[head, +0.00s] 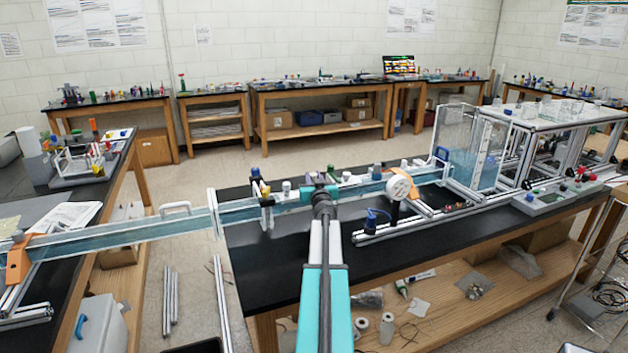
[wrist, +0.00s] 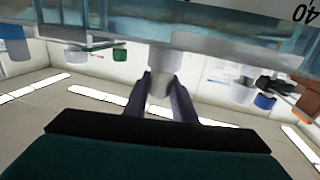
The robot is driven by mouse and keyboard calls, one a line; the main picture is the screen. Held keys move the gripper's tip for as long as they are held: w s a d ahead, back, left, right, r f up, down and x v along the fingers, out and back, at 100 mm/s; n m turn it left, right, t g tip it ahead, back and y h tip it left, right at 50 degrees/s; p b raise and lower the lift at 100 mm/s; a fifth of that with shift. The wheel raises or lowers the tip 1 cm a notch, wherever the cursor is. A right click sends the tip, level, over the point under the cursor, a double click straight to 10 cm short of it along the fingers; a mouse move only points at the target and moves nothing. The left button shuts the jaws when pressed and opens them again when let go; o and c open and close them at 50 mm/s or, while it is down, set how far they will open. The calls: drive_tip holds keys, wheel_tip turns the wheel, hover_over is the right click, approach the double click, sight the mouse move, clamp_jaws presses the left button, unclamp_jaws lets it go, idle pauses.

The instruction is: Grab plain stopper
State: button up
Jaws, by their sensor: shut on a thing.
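The plain stopper (wrist: 161,84) is a pale grey-white plug between the two dark fingers of my gripper (wrist: 161,80) in the wrist view. The fingers are shut on it from both sides. Its upper part in that picture meets the clear wall of the water channel (wrist: 90,28), and I cannot tell whether it is free of the channel. In the head view my gripper (head: 321,192) is at the long clear channel (head: 120,237), near its middle. There my gripper and wrist hide the stopper.
Other fittings sit along the channel, including a white one (head: 286,186) left of my gripper and a round white gauge (head: 398,187) to its right. A clear tank (head: 452,140) stands at the channel's right end. The black bench top (head: 270,285) is bare in front.

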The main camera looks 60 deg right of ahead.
sight(314, 174)
drive_tip(key=shift+r, duration=0.15)
drive_tip(key=shift+r, duration=1.6)
drive_tip(key=s+a+b, duration=0.2)
drive_tip(key=s, duration=0.5)
drive_tip(key=s+a+r+b, duration=0.1)
drive_tip(key=s+a+b, duration=0.1)
drive_tip(key=s, duration=0.6)
drive_tip(key=shift+s+a+r+b, duration=0.2)
drive_tip(key=shift+b, duration=0.3)
